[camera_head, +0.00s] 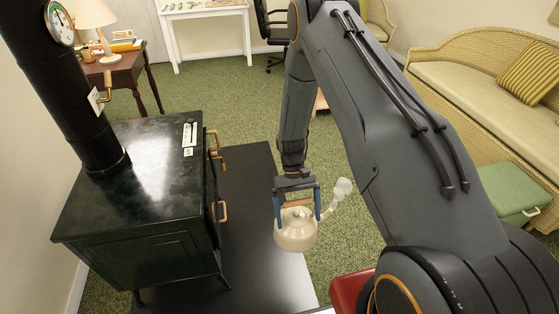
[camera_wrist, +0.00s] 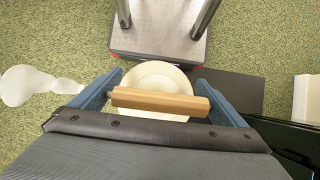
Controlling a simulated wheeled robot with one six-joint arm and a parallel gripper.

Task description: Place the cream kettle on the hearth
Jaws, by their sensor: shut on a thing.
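The cream kettle (camera_head: 296,234) hangs from my gripper (camera_head: 298,212), which is shut on its wooden bar handle (camera_wrist: 160,103). The kettle is upright, and a pale cloud-like shape (camera_head: 342,187) shows at its spout tip on the right. In the wrist view the kettle's round top (camera_wrist: 155,77) lies between my two blue fingers. The hearth is a flat black slab (camera_head: 262,262) under and in front of the stove. The kettle appears in the air near the slab's right edge; its height above the floor is hard to tell.
A dark green-black stove (camera_head: 140,190) with brass handles and a black flue pipe (camera_head: 75,90) stands on the left. Green carpet (camera_head: 225,100) is open behind. A wicker sofa (camera_head: 480,85) and a green box (camera_head: 512,188) are on the right. A wooden side table (camera_head: 125,65) stands behind the stove.

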